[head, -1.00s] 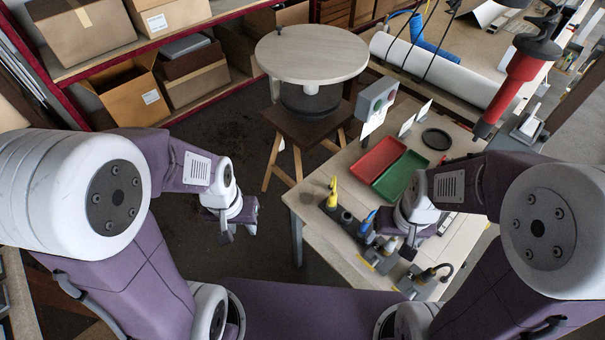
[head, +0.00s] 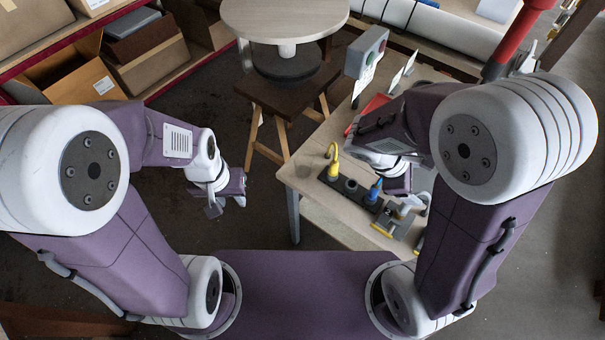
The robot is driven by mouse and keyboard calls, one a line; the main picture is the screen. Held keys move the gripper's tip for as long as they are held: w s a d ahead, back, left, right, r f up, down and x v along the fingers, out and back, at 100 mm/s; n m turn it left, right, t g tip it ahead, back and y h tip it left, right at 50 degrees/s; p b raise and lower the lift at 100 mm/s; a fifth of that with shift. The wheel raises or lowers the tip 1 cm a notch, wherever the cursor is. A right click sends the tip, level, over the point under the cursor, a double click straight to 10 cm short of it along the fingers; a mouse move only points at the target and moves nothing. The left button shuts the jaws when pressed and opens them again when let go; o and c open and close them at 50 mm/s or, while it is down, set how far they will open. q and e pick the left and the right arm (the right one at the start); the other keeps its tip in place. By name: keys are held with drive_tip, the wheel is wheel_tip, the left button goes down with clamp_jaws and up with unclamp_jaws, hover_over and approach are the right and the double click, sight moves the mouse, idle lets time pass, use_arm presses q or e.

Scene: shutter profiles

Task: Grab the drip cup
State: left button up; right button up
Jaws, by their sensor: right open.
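I cannot pick out a drip cup for certain. A black tool holder (head: 348,190) on the wooden table carries a yellow-topped tool (head: 333,160), a dark round piece and a blue-topped tool (head: 374,191). A grey-white device (head: 402,212) stands at its right end. My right gripper (head: 398,190) is open above the table, just behind the holder's right part; my forearm partly hides it. My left gripper (head: 228,204) hangs over the floor left of the table, its fingers apart and empty. The round black dish seen earlier is hidden behind my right arm.
A red tray (head: 373,104) shows partly behind my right arm. A grey box with buttons (head: 366,53) stands at the table's back left. A round-topped stand (head: 285,22) is behind. Cardboard boxes (head: 145,62) fill the left shelf. The floor between my arms is clear.

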sight(301, 170)
drive_tip(key=w+a+f+n+t+h+b, duration=0.1)
drive_tip(key=w+a+f+n+t+b, duration=0.55)
drive_tip(key=w+a+n+b, duration=0.2)
drive_tip(key=a+f+n+t+y+b, duration=0.1)
drive_tip(key=a+f+n+t+b, duration=0.1)
drive_tip(key=a, duration=0.4)
drive_tip(key=a+f+n+t+y+b, duration=0.1)
drive_tip(key=a+f+n+y+b, duration=0.1)
drive_tip(key=a, duration=0.5)
drive_tip(key=a+f+n+t+y+b, duration=0.2)
drive_tip(key=a+f+n+b, duration=0.2)
drive_tip(key=a+n, duration=0.1)
drive_tip(key=shift+s+a+t, duration=0.2)
drive_tip(key=shift+a, duration=0.25)
drive_tip(key=shift+s+a+t, duration=0.15)
drive_tip(key=shift+a, duration=0.3)
drive_tip(key=x, duration=0.3)
drive_tip(key=shift+w+a+f, duration=0.1)
drive_tip(key=shift+w+a, duration=0.05)
drive_tip(key=b+x, duration=0.1)
drive_tip(key=x, duration=0.4)
drive_tip(key=shift+w+d+y, duration=0.2)
drive_tip(key=shift+d+y, duration=0.05)
drive_tip(key=shift+y, duration=0.05)
drive_tip(key=shift+s, duration=0.1)
drive_tip(key=c, duration=1.4)
use_arm(q)
wheel_tip(301, 170, down, 20)
drive_tip(key=shift+f, duration=0.2)
